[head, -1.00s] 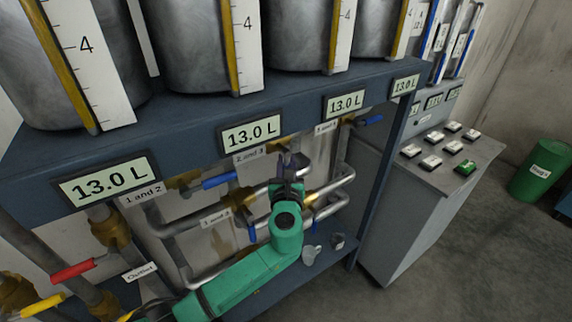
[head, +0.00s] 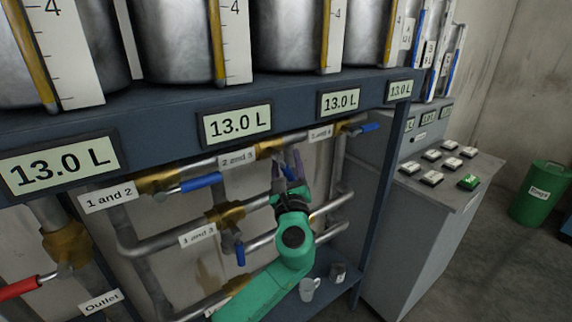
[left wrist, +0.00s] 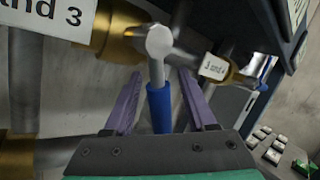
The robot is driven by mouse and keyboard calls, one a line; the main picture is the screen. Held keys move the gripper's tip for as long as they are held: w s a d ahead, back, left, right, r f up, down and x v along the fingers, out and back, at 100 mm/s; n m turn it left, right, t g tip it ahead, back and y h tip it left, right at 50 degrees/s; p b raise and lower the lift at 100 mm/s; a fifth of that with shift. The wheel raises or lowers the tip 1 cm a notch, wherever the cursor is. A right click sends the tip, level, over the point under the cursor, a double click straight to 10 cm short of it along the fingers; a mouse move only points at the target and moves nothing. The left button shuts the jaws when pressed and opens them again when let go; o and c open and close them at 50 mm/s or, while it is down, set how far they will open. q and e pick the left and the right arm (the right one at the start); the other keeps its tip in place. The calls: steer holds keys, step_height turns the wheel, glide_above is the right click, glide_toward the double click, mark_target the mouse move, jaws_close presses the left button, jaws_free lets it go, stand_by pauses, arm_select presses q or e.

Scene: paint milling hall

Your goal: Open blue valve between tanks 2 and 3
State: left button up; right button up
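The 2 and 3 valve has a brass body (head: 268,148) on the upper pipe, beside the label "2 and 3" (head: 238,158). In the left wrist view its brass body (left wrist: 112,30) is at the upper left, and its blue handle (left wrist: 160,108) points towards my wrist. My left gripper (head: 290,162) is just below and right of the valve body. In the left wrist view my left gripper (left wrist: 160,80) is open, with a purple finger on each side of the blue handle and gaps between. In the head view the handle is mostly hidden by the fingers. My right gripper is out of view.
Other blue handles belong to the 1 and 2 valve (head: 200,182), the 1 and 3 valve (head: 240,254) and the 3 and 4 valve (head: 369,127). A red outlet handle (head: 18,289) is at lower left. Displays read 13.0 L. Cups (head: 308,289) stand on the lower shelf.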

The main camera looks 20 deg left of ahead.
arm_select(q)
steer(key=b+v, duration=0.3)
steer(key=v, duration=1.1)
steer(key=shift+s, duration=0.3)
steer(key=shift+d, duration=0.1)
